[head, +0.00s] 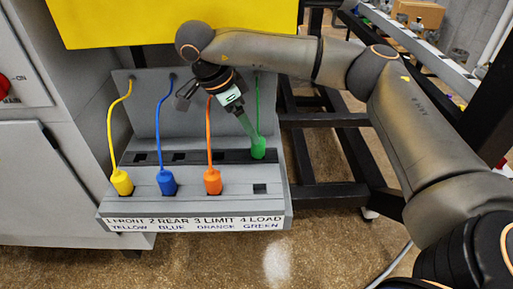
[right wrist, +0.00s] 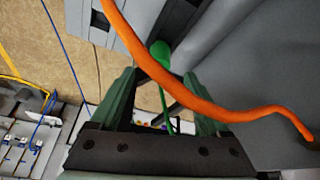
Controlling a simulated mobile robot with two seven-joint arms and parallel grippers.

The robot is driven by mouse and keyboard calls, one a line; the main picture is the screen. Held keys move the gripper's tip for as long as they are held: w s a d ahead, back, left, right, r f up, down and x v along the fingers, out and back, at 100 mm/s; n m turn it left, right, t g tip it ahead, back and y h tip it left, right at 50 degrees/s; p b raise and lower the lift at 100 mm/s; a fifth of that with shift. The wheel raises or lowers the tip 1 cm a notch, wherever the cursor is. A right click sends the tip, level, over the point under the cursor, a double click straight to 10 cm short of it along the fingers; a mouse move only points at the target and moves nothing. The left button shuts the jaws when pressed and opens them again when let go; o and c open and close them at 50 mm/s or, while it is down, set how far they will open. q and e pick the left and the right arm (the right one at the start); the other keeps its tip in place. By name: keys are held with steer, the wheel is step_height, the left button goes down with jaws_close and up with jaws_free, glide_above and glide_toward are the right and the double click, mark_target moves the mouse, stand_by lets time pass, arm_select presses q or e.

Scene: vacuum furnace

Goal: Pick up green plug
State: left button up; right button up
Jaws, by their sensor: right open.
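The green plug (head: 258,148) stands in the black rear strip at the right end of the grey panel, and its green cable rises behind it. My right gripper (head: 248,130) is open and points down at the plug from above, its fingertips close to the plug's top. In the right wrist view the green plug (right wrist: 160,52) shows between and just beyond the two fingertips (right wrist: 158,76). An orange cable crosses in front of the fingers there; I cannot tell whether it touches them. My left gripper is not in view.
Yellow (head: 122,182), blue (head: 167,182) and orange (head: 212,181) plugs stand in the front row, with cables rising to the back panel. The front socket (head: 260,189) above the green label is empty. A yellow panel (head: 150,22) overhangs the back. Black frame bars stand at the right.

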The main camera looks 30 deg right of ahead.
mark_target(258, 150)
steer(key=x, duration=0.8)
jaws_close()
stand_by(0.5)
